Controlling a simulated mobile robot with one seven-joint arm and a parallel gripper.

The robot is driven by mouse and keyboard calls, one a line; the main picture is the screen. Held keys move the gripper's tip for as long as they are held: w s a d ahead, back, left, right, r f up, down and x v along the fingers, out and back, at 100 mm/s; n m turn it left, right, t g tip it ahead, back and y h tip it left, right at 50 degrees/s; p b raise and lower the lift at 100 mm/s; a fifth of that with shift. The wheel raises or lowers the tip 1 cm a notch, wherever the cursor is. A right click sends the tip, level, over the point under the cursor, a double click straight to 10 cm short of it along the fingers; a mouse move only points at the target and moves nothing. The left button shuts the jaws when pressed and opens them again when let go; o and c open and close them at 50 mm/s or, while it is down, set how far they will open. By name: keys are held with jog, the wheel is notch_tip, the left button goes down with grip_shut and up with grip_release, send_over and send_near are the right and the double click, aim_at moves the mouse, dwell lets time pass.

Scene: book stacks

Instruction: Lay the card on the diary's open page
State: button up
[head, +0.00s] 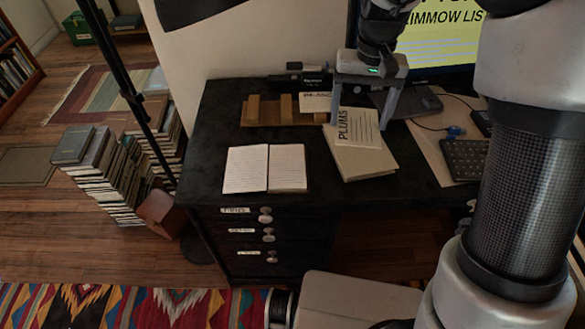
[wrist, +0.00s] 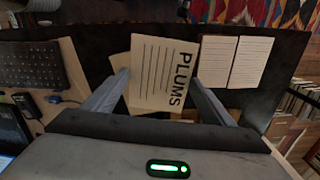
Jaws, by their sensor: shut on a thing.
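A pale card marked PLUMS (head: 361,128) is held between the two fingers of my gripper (head: 359,124), by its side edges. In the wrist view the card (wrist: 158,80) shows its ruled lines and lettering between the fingers (wrist: 159,76). The diary (head: 266,168) lies open on the dark desk, left of my gripper and apart from it, with two written pages. It also shows in the wrist view (wrist: 228,62), to the right of the card. The card is over a closed pale book (head: 365,163), which it partly hides.
A wooden rack (head: 268,111) with another card (head: 315,102) stands behind the diary. A monitor (head: 436,40) and a keyboard (head: 465,159) are on the right. The dark desk (head: 222,125) is bare around the diary's left side. Book stacks (head: 110,170) stand on the floor.

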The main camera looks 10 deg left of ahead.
jog(key=s+a+f+n+b, duration=0.1)
jog(key=a+f+b, duration=0.15)
jog(key=a, duration=0.55)
jog(key=s+a+f+n+b, duration=0.1)
jog(key=a+f+b, duration=0.15)
jog(key=a, duration=0.55)
send_over(288, 165)
notch_tip(288, 165, down, 5)
jog(key=shift+r+b, duration=0.15)
jog(key=shift+b, duration=0.25)
jog(key=shift+f+b, duration=0.75)
jog(key=shift+f, duration=1.95)
jog(key=shift+f, duration=0.1)
jog(key=shift+f, duration=0.1)
jog(key=o, duration=1)
